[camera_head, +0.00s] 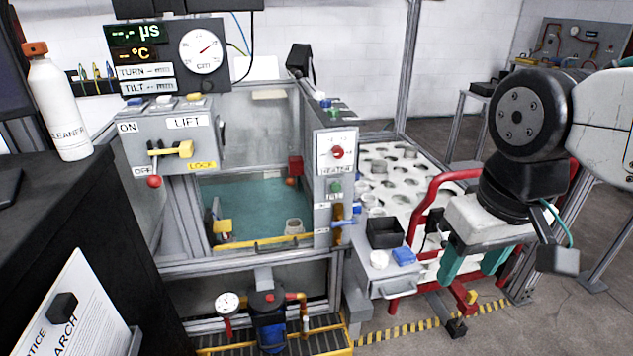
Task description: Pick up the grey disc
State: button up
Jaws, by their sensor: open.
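I cannot pick out the grey disc for certain. Several small round pale grey pieces (410,152) sit on a white board with round holes (425,185), right of the tank; they are too small to tell apart. A short pale round piece (379,260) stands on the grey side shelf. A grey cylinder (294,226) stands inside the tank. My gripper (476,268), with two teal fingers pointing down, is open and empty at the right. It hangs in front of the board, apart from these pieces. My arm hides part of the board's right side.
A tank frame (255,260) with teal floor stands in the middle. A black bin (385,232) and a blue block (403,256) are on the side shelf. A red tubular rail (420,215) runs close beside my gripper. A dark bench (50,220) fills the left.

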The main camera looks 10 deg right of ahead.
aim_at(378, 260)
jog(key=u, duration=0.55)
jog(key=k, duration=1.3)
jog(key=z, duration=0.1)
jog(key=i, duration=0.55)
jog(key=z, duration=0.8)
jog(key=i, duration=1.1)
jog(key=u, duration=0.35)
